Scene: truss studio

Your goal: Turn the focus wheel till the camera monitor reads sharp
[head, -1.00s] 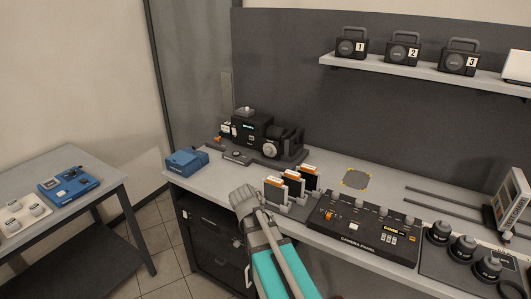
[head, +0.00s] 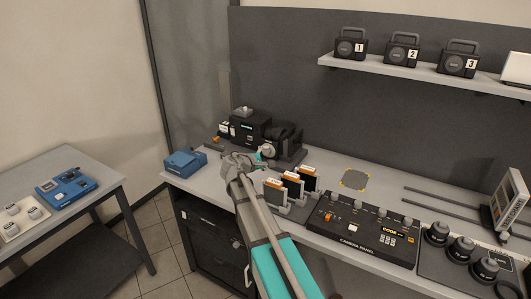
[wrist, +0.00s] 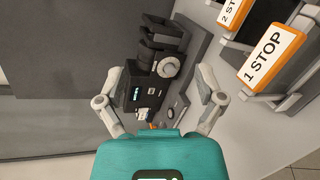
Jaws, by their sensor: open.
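The black camera (head: 243,130) stands at the back left of the bench, with a small lit cyan display (head: 247,127) whose text is too small to read. A round pale-grey wheel (head: 268,150), which looks like the focus wheel, sits on its right part. In the wrist view, the wheel (wrist: 168,67) and display (wrist: 136,93) lie between the spread fingers, beyond them. My gripper (head: 246,160) is open and empty in front of the camera, apart from the wheel as far as I can tell.
Upright orange-topped cards (head: 292,183) stand close to the right of my gripper; one reads "1 STOP" in the wrist view (wrist: 270,57). A blue box (head: 185,162) sits left of the camera. The camera panel (head: 362,228) lies at front right. Bare bench surrounds the grey marked square (head: 355,178).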

